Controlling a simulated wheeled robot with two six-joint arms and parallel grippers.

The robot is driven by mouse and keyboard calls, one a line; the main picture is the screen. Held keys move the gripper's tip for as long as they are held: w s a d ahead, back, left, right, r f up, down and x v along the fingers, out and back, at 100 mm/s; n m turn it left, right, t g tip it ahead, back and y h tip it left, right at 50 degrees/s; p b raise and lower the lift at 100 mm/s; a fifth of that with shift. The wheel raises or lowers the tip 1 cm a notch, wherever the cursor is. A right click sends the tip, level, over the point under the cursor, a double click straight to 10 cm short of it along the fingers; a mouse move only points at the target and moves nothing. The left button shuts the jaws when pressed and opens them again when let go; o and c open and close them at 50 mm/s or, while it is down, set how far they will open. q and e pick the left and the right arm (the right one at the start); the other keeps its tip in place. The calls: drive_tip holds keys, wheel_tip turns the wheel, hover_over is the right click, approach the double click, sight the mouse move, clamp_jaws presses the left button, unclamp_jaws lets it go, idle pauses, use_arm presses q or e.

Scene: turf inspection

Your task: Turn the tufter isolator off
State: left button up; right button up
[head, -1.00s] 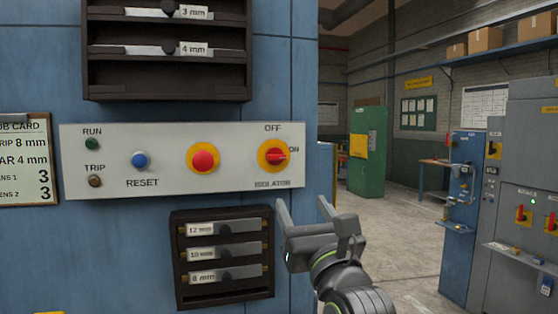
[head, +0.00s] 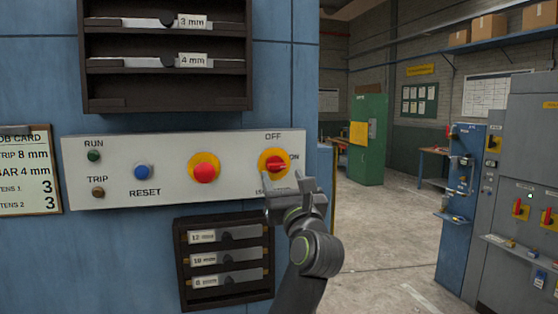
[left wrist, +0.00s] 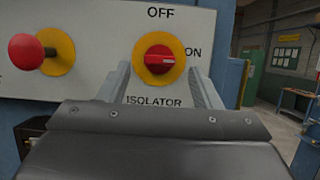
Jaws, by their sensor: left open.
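The isolator (head: 274,163) is a red rotary knob on a yellow round plate at the right end of a pale control panel (head: 226,172). OFF is printed above it and ON to its right. The knob's handle lies horizontal, with its white mark toward ON. My left gripper (head: 285,184) is open just below and in front of the isolator in the head view. In the left wrist view the isolator (left wrist: 159,59) shows between my left gripper's two fingers (left wrist: 160,85), which appear apart from the knob. My right gripper is not in view.
A red mushroom button (head: 204,168) on a yellow plate, a blue RESET button (head: 142,172) and RUN and TRIP lamps share the panel. Dark racks (head: 224,295) of labelled bars sit above and below. Open floor lies to the right, before grey and blue cabinets.

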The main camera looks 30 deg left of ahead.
sight(278, 168)
use_arm(q)
drive_tip(key=shift+p+x, duration=0.65)
drive_tip(key=shift+x, duration=1.55)
drive_tip(key=c, duration=1)
